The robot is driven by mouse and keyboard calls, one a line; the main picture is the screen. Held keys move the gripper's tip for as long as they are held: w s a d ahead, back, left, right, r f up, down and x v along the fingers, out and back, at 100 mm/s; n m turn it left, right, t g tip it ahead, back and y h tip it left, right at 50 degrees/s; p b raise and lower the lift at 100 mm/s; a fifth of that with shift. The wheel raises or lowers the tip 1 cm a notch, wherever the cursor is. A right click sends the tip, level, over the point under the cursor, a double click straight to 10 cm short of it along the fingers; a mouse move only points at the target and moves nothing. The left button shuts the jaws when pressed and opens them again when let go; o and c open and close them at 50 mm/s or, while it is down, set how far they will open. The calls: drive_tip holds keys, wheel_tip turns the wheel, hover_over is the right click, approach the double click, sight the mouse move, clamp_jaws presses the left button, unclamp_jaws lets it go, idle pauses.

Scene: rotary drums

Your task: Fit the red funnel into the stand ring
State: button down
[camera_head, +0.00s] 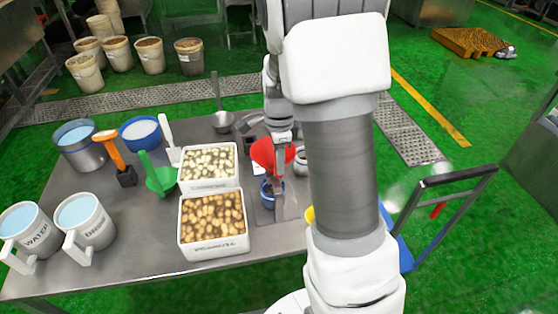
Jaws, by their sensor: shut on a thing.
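The red funnel (264,153) is near the table's right side, wide mouth up, partly covered by my gripper. My gripper (281,164) points down at the funnel's right part and is shut on it. Just below the funnel in the picture is a blue round piece (267,187) beside a grey upright (280,206) on a flat plate; this looks like the stand. The stand ring cannot be told clearly, nor whether the funnel's spout touches it. The spout is hidden.
White boxes of mushrooms (210,186) and potatoes (206,254) stand left of the funnel. A steel pot (301,160) is close on the right, a steel ladle (222,121) behind. A green scoop (160,180) and jugs (84,222) are further left. The table's front middle is bare.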

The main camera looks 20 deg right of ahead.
drive_tip(key=shift+f+b, duration=0.35)
drive_tip(key=shift+f, duration=0.25)
drive_tip(key=c, duration=0.7)
unclamp_jaws()
drive_tip(key=shift+r, duration=0.1)
wheel_tip(320, 180, up, 17)
drive_tip(key=shift+r, duration=0.15)
